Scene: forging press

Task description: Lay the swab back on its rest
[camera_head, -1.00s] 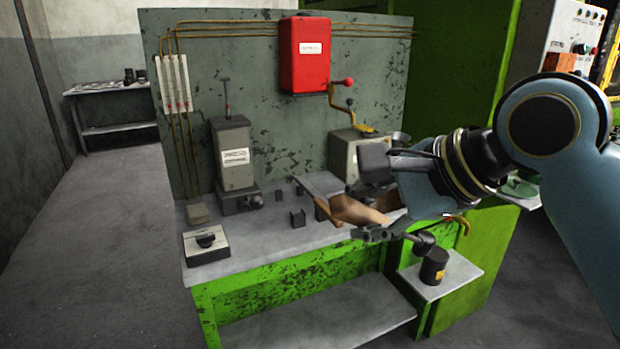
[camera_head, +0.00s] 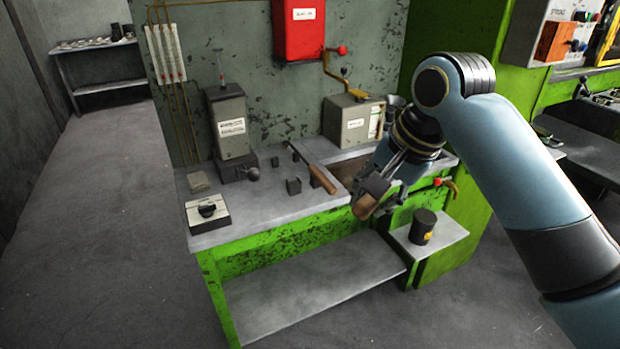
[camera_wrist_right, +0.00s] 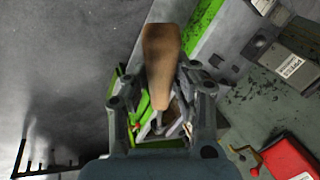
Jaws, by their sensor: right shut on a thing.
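My right gripper (camera_head: 375,190) is shut on a brown, tapered wooden piece that looks like the swab's handle (camera_head: 364,208). It holds this piece at the bench's front right edge, above the lower side shelf. In the right wrist view the handle (camera_wrist_right: 161,60) sticks out beyond the fingers (camera_wrist_right: 160,100); the swab's other end is not clear. My left gripper is not in view.
A wooden-handled tool (camera_head: 322,180) lies on the bench beside the dark blocks. A black pot (camera_head: 422,227) stands on the side shelf (camera_head: 446,236). A grey box (camera_head: 352,122) and a switch box (camera_head: 207,213) stand on the bench. The front left bench top is fairly clear.

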